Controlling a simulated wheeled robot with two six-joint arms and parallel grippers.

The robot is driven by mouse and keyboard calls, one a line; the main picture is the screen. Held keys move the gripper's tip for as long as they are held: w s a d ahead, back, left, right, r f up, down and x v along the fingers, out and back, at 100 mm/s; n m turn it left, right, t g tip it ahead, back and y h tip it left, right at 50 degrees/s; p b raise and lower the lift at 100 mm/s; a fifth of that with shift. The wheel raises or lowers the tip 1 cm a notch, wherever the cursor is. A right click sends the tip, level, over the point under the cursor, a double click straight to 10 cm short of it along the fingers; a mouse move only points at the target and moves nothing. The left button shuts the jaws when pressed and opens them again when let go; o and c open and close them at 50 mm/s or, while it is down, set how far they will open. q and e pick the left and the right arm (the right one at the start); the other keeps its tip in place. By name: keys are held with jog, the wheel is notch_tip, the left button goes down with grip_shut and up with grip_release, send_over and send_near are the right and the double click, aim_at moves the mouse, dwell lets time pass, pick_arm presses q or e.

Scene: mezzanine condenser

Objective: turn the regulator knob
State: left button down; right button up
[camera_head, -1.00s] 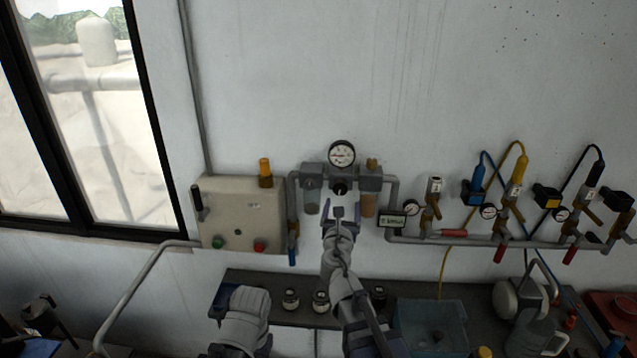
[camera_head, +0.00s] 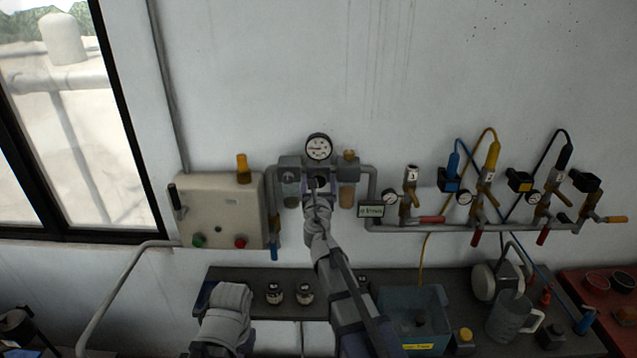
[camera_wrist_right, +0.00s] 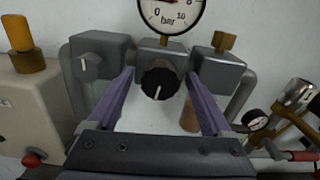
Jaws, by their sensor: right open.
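The black regulator knob (camera_wrist_right: 158,82) with a white pointer line sits on the grey regulator body under a round pressure gauge (camera_head: 319,147) on the wall. In the right wrist view the knob shows between and beyond the two purple fingers of my right gripper (camera_wrist_right: 162,100). The fingers are spread wide with visible space on both sides of the knob. In the head view my right gripper (camera_head: 318,196) is in front of the knob and largely covers it. Of my left arm, only a link shows at the bottom; its fingers are not visible.
A beige control box (camera_head: 222,211) with green and red buttons is left of the regulator. A pipe with valves, small gauges and hoses runs right.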

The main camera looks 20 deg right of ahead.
jog(key=shift+w, duration=0.1)
grip_shut()
dwell(0.7)
